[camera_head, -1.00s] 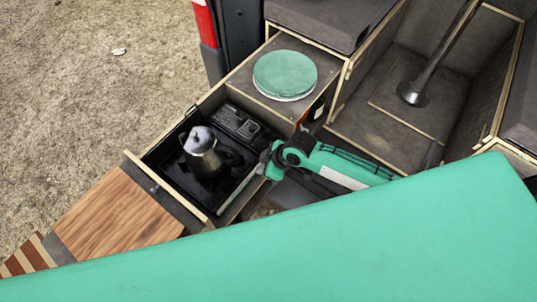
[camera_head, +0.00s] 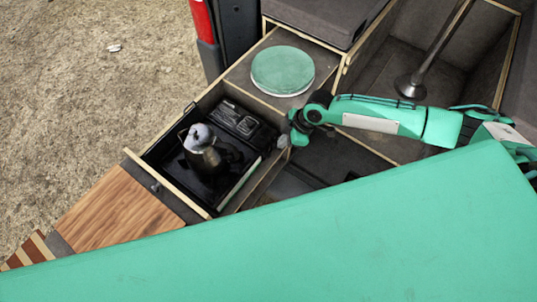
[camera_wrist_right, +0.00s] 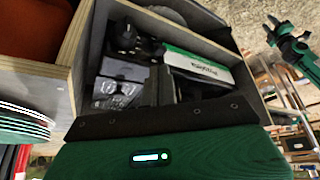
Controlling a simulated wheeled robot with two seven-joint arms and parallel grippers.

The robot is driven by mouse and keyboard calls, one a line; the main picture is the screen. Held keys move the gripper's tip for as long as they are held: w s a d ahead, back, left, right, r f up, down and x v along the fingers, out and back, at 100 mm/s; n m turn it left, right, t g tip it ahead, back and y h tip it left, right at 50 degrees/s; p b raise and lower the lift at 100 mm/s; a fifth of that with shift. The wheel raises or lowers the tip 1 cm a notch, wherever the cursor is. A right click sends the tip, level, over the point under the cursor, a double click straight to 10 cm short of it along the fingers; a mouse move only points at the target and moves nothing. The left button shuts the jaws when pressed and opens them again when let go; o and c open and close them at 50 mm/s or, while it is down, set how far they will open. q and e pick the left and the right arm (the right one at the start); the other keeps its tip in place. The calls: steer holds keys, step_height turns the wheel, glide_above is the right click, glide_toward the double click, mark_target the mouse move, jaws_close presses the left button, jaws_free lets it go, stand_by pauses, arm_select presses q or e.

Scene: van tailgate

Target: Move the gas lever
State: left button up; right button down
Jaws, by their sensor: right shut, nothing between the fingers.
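A black gas stove (camera_head: 170,178) sits in the pulled-out drawer, with a metal moka pot (camera_head: 203,152) standing on it. Its control panel (camera_head: 240,119) is at the back right. I cannot make out the gas lever. My right gripper (camera_head: 283,142) is shut and empty, beside the drawer's right edge near the panel. In the right wrist view the closed fingers (camera_wrist_right: 163,85) are dark against dark parts, by a white-and-green labelled strip (camera_wrist_right: 200,65). A green and black arm end, which looks like my left gripper (camera_wrist_right: 275,28), shows there at the upper right; its jaws are unclear.
A round green-topped stack (camera_head: 283,70) rests on the cabinet top behind the drawer. A wooden board (camera_head: 115,213) lies in front of the drawer. A large green surface (camera_head: 330,240) covers the lower view. A metal table leg (camera_head: 432,55) stands at the right.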

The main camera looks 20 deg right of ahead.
mark_target(270, 155)
steer(key=b+x, duration=0.5)
steer(key=x, duration=0.1)
steer(key=shift+f, duration=0.1)
steer(key=shift+a+f+b, duration=0.25)
steer(key=shift+f+b, duration=0.1)
steer(key=shift+f, duration=0.15)
steer(key=d, duration=0.3)
steer(key=shift+s+f, duration=0.15)
steer(key=shift+s, duration=0.25)
steer(key=shift+w, duration=0.1)
stand_by(0.3)
